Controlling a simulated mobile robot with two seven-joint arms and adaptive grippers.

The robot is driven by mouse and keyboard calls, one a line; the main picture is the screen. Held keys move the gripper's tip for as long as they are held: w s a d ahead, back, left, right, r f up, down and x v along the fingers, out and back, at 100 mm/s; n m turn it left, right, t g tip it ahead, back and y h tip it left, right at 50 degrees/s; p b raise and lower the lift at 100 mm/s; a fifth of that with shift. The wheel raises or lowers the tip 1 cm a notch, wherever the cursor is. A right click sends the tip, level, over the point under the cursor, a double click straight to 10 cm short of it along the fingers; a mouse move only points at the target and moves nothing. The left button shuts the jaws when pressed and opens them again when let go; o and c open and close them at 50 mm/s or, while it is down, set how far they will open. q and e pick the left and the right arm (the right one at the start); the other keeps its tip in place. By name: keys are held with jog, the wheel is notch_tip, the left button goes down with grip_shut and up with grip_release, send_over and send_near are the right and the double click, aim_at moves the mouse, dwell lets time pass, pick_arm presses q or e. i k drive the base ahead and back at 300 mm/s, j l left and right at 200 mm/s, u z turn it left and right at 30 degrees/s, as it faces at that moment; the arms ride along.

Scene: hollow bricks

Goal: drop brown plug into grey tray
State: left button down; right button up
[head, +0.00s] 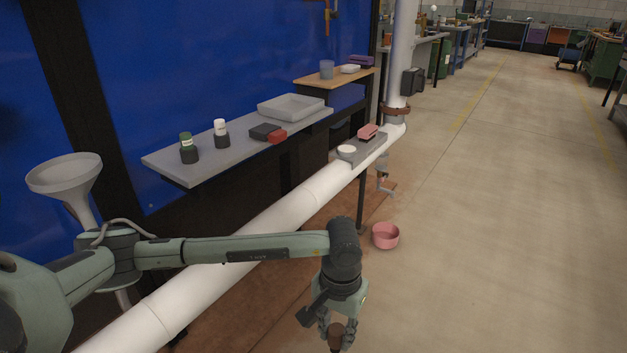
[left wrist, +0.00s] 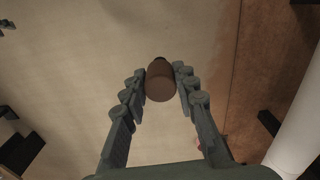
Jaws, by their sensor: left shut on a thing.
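The brown plug (left wrist: 160,82) is between the fingers of my left gripper (left wrist: 160,78) in the left wrist view, with both fingertips against its sides. In the head view my left gripper (head: 336,333) points down at the bottom, over the floor, and part of the plug (head: 336,330) shows between its fingers. The grey tray (head: 291,107) sits on the grey shelf at its far end, well behind and above the gripper in the picture. No objects show in the tray. My right gripper is in neither view.
A thick white pipe (head: 285,207) runs between my left gripper and the shelf. A pink bowl (head: 385,236) is on the floor.

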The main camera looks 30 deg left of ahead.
aim_at(289, 111)
jog(key=i+l, duration=0.1)
jog(key=i, duration=2.8)
jog(key=i+u, duration=0.1)
jog(key=u, duration=0.35)
jog(key=i+u, duration=0.1)
jog(key=u, duration=0.3)
jog(key=i+u, duration=0.15)
jog(key=u, duration=0.3)
